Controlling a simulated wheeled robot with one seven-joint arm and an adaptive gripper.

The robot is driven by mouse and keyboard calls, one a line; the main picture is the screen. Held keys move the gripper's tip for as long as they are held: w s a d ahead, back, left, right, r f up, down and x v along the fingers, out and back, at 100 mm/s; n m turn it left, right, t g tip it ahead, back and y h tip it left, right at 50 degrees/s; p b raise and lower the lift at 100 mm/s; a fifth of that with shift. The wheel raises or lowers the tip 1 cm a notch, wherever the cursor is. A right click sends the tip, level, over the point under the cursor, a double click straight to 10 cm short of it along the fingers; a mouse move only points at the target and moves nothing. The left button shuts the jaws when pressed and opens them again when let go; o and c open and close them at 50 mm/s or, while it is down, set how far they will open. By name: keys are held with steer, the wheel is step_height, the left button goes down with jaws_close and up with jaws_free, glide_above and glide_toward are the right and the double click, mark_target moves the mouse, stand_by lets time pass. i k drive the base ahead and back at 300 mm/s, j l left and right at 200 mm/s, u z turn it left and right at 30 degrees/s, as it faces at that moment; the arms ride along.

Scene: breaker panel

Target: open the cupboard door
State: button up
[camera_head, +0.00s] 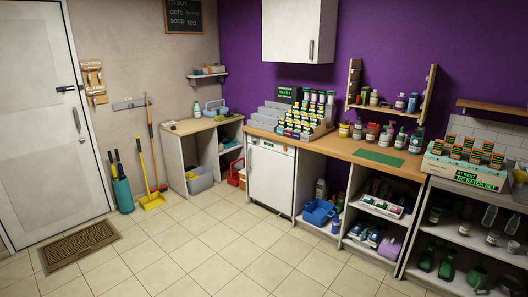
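A white wall cupboard (288,30) hangs on the purple wall, above the left part of the counter. Its top is cut off by the upper edge of the picture. Its front door looks shut. An upright metal handle (311,50) sits near the door's lower right side. My gripper is not in view.
Below stands a wooden counter (345,146) with a stepped display of small goods (304,120) and several bottles. A white under-counter appliance (270,178) is shut. A white room door (45,130) is at the left. The tiled floor (215,245) in front is clear.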

mark_target(292, 29)
steer(key=i, duration=3.6)
steer(key=i+u, duration=0.15)
steer(key=i, duration=0.6)
steer(key=i+l, duration=0.2)
steer(key=i, duration=0.55)
